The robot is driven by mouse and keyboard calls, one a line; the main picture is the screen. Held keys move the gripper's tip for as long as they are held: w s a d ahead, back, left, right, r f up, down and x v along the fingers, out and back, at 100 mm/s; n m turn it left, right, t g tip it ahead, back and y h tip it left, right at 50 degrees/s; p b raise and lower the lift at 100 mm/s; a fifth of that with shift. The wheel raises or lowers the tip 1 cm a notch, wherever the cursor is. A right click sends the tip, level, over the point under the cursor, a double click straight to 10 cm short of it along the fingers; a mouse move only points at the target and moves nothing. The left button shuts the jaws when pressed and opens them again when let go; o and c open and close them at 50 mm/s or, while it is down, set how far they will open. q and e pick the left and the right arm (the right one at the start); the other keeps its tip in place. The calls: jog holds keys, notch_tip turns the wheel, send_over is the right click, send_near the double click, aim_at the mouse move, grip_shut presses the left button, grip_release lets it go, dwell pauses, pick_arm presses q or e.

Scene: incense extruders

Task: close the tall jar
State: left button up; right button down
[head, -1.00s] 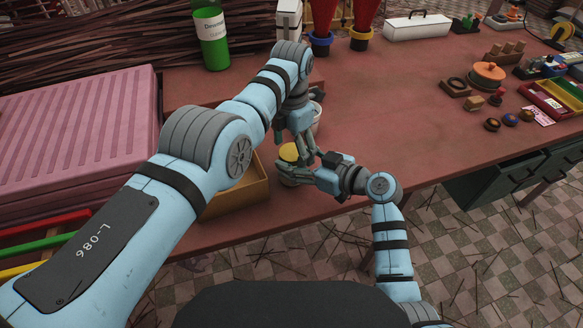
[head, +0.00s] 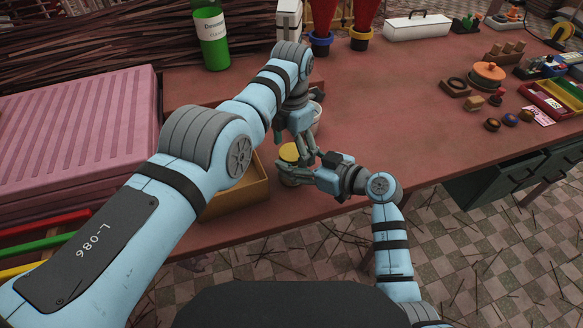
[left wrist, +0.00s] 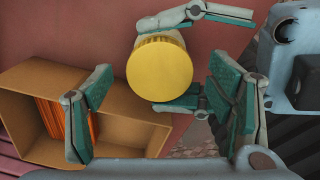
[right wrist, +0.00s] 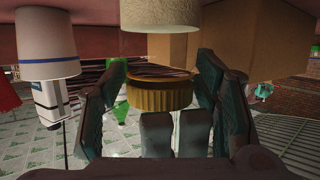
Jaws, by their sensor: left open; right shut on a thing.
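The tall jar's round yellow lid (head: 289,152) shows in the head view near the table's front edge. The left wrist view shows it from above (left wrist: 160,73); the upside-down right wrist view shows its ribbed rim (right wrist: 160,97). Most of the jar is hidden.
An open cardboard box (left wrist: 28,80) with orange sticks stands to the left of the jar. A white cup (head: 317,118) is close behind my left gripper. A green bottle (head: 211,38) stands farther back. The table (head: 420,110) is clear in the middle.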

pick_arm(q)
jog(key=shift+r, duration=2.3)
pick_arm(e)
jog(key=shift+f, duration=0.1)
pick_arm(q)
jog(key=shift+w, duration=0.1)
jog(key=o, duration=0.6)
jog(key=shift+c, duration=0.2)
pick_arm(e)
jog(key=shift+c, duration=2.4)
grip_release()
pick_arm(q)
jog(key=shift+f, duration=0.1)
pick_arm(e)
jog(key=shift+d, duration=0.1)
jog(key=v, duration=1.2)
